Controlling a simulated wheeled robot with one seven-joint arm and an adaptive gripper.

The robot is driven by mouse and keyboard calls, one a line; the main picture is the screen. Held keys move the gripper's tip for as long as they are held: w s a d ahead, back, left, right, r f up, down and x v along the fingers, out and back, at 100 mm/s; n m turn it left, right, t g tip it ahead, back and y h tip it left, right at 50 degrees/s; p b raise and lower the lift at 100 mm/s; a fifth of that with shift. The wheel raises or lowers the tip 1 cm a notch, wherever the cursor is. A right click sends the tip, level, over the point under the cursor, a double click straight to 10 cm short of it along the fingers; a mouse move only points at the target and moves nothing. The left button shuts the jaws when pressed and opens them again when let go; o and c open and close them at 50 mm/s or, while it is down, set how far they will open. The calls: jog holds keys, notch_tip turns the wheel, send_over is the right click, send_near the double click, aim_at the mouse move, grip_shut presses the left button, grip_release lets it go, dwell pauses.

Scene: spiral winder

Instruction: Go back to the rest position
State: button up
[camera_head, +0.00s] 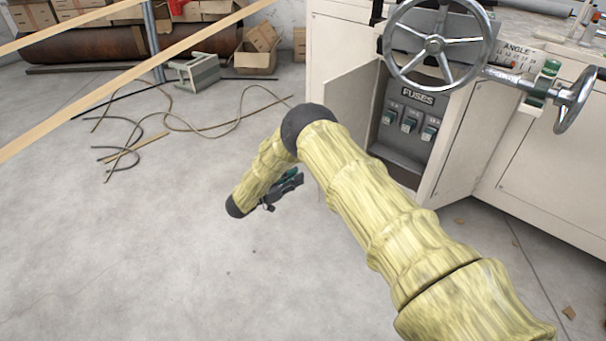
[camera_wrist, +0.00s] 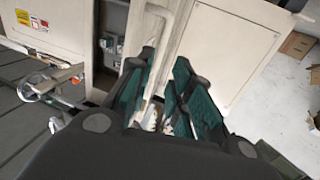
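My gripper (camera_head: 286,187) is at the end of my bent arm, in front of the open fuse cabinet and low over the floor. In the wrist view its two dark fingers with teal pads (camera_wrist: 168,78) stand apart with a gap between them. No held object shows in the gap. A pale upright bar (camera_wrist: 154,45) shows beyond and between the fingers; whether it touches them I cannot tell.
The cabinet's left door (camera_head: 346,108) stands open beside the fuses (camera_head: 408,122). A large handwheel (camera_head: 435,44) and a smaller one (camera_head: 577,99) stick out above. Loose cables (camera_head: 172,120) lie at the left. A wooden rail (camera_head: 130,75) crosses the upper left. The floor at lower left is clear.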

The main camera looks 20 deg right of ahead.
jog(key=shift+s+a, duration=0.2)
jog(key=shift+a, duration=0.3)
jog(key=s+f+n+t+y, duration=0.2)
jog(key=s+f+n+y, duration=0.4)
jog(key=s+f, duration=0.3)
jog(key=s+f+n+t+y, duration=0.1)
jog(key=s+f+n+y, duration=0.5)
jog(key=s, duration=0.6)
jog(key=s+r+n+g+y, duration=0.25)
jog(key=s+g+y, duration=0.45)
jog(key=s, duration=2.9)
notch_tip(320, 180, up, 35)
jog(key=g+h+p, duration=0.1)
jog(key=h+p, duration=0.1)
jog(key=p, duration=3.3)
jog(key=shift+w+d+r+g, duration=0.15)
jog(key=shift+w+d+g, duration=0.05)
jog(key=shift+d+g, duration=0.2)
jog(key=shift+m, duration=0.25)
